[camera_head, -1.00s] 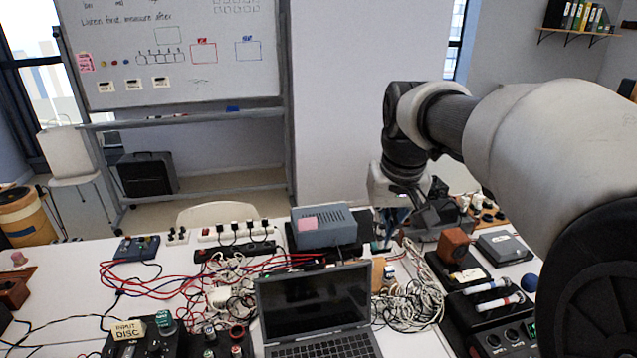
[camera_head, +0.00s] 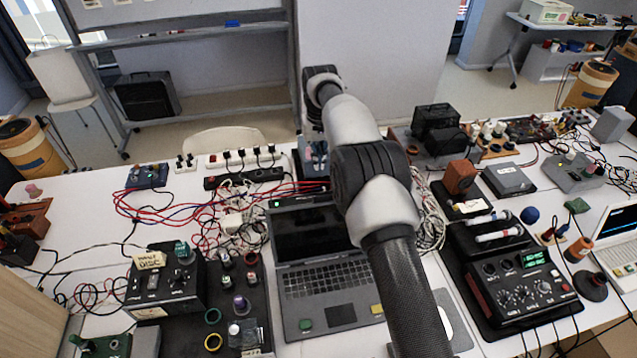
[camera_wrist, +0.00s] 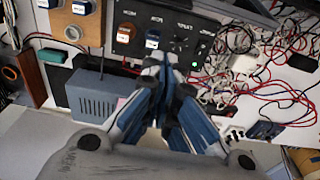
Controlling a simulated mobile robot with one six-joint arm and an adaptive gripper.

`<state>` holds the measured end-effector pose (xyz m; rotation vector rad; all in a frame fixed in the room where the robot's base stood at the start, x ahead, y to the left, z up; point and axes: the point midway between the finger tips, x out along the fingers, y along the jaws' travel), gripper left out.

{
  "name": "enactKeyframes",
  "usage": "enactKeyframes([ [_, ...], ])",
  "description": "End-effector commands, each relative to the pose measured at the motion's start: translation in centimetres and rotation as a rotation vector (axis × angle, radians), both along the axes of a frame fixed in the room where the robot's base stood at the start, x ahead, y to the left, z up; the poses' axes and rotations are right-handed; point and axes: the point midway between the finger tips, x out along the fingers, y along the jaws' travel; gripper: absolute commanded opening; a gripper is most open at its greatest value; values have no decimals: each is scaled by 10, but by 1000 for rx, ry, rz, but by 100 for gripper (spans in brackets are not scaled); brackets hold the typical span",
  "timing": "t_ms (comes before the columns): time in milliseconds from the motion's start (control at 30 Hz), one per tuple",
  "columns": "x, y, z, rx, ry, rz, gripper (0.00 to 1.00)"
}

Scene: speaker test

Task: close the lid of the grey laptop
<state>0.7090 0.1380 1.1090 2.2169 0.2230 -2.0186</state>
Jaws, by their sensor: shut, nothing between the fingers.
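The grey laptop (camera_head: 322,283) stands open on the white table in the head view. Its dark screen (camera_head: 300,232) is raised at the back, and the keyboard faces the camera. My arm crosses in front of the right side of the screen and keyboard, hiding part of them. My gripper (camera_wrist: 164,72) shows in the wrist view with its blue-grey fingers shut and empty. It is over the area behind the laptop, by a black panel with switches (camera_wrist: 172,40). I cannot make out the laptop clearly in the wrist view.
A blue-grey box (camera_wrist: 93,97) stands near my gripper. Red and white cables (camera_head: 175,207) tangle left of the laptop. A black control box (camera_head: 165,285) stands at left and a dark mixer-like unit (camera_head: 520,280) at right. The table is crowded.

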Motion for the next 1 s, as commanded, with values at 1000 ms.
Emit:
enactKeyframes([
  [1000, -26, -6, -81, 0, 2, -1, 0],
])
